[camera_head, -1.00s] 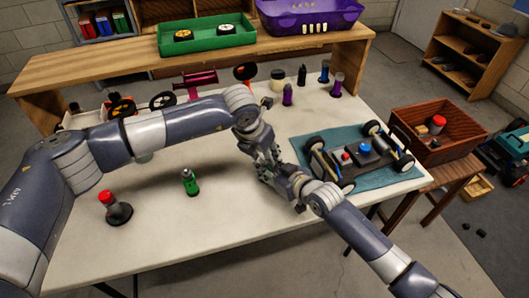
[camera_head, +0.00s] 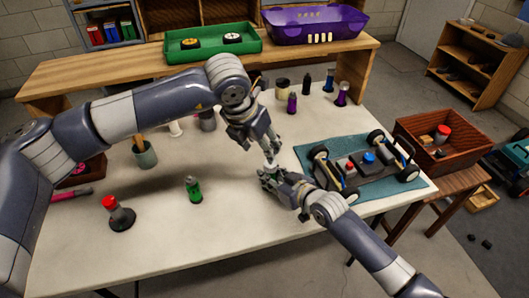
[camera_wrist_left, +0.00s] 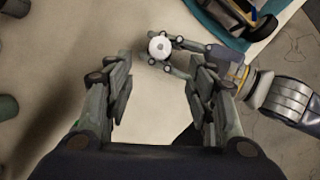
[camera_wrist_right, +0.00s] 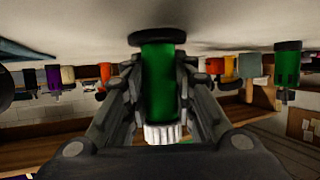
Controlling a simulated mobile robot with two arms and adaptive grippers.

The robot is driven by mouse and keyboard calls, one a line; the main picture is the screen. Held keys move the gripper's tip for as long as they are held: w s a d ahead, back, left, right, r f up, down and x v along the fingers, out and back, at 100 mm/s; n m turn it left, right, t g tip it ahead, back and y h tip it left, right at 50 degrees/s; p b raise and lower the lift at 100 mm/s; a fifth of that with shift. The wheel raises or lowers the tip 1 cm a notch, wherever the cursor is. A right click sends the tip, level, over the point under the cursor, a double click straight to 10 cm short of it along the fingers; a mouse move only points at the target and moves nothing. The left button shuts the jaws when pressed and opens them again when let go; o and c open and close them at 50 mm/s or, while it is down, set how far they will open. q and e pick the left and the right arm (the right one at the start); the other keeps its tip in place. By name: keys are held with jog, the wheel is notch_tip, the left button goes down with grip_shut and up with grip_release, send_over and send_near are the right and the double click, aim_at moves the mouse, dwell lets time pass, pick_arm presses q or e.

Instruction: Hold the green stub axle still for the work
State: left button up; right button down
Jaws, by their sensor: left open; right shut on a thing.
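My right gripper (camera_head: 268,178) is shut on a green stub axle (camera_wrist_right: 163,82), a green cylinder with a dark flange at one end and a white ridged end. In the head view its green body is hidden by the fingers. The left wrist view looks onto its round white end (camera_wrist_left: 160,46) between the right fingers. My left gripper (camera_head: 260,143) is open and empty, close above the right one and pointing down at it. A second green piece with a dark base (camera_head: 193,190) stands upright on the table, left of both grippers.
The car chassis (camera_head: 362,165) lies on a teal mat (camera_head: 400,195) right of my right gripper. Purple pieces (camera_head: 342,97) stand at the back. The front table middle is clear.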

pick_arm(q)
jog(key=shift+v, duration=0.9)
jog(key=shift+w, duration=0.1)
jog(key=n+g+y, duration=0.2)
jog(key=n+g, duration=0.2)
jog(key=n, duration=0.2)
send_over(270, 165)
notch_tip(270, 165, down, 11)
jog(key=shift+w+f, duration=0.15)
jog(key=shift+f, duration=0.05)
jog(key=c, duration=1.1)
